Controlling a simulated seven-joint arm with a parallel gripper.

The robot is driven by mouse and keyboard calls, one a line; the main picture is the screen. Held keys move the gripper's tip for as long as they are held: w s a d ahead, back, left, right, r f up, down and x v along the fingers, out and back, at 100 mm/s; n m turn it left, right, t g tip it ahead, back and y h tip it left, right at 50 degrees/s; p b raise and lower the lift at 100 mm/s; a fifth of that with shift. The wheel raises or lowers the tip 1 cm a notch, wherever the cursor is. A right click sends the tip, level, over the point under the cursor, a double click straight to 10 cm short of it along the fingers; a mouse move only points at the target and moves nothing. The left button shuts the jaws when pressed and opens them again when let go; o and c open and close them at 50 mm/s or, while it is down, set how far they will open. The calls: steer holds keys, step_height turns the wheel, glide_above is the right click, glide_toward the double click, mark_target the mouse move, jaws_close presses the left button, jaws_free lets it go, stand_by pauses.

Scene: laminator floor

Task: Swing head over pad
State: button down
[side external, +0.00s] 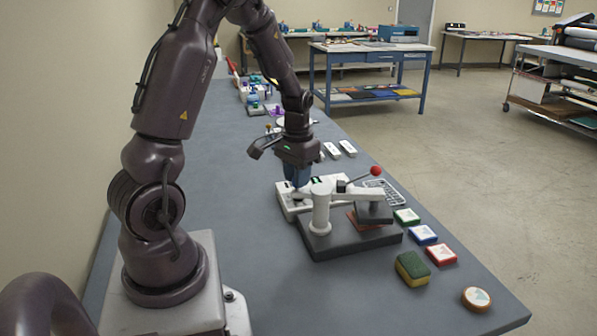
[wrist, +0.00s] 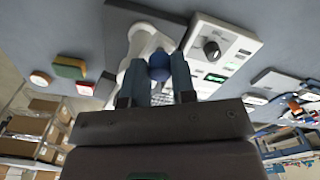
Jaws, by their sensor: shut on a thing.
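The press stands on the bench, with a dark base plate (side external: 345,243), a white post (side external: 320,208) and a dark flat head (side external: 374,212) on a swing arm. The head hangs above the right part of the base, and a thin reddish-brown pad (side external: 355,222) shows partly beneath it; how well they line up is unclear. A lever with a red ball (side external: 376,171) rises over the head. My gripper (side external: 297,182) is at the rear of the post, pointing down. In the wrist view my gripper (wrist: 158,68) is shut on a blue knob (wrist: 159,60) at the press's white arm (wrist: 145,38).
A white control box (side external: 289,207) with a black dial (wrist: 212,50) sits close behind the press. Green, blue and red ink pads (side external: 441,255), a sponge (side external: 412,268) and a round tape roll (side external: 476,298) line the right edge. The front bench is clear.

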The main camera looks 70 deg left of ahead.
steer(key=shift+s+d+n, duration=0.1)
steer(key=shift+d+n, duration=0.35)
steer(key=shift+n, duration=0.45)
steer(key=shift+s+d+n, duration=0.1)
steer(key=shift+d+n, duration=0.3)
steer(key=shift+n, duration=0.5)
steer(key=c, duration=0.9)
jaws_free()
steer(key=shift+c, duration=0.2)
step_height(320, 180, up, 13)
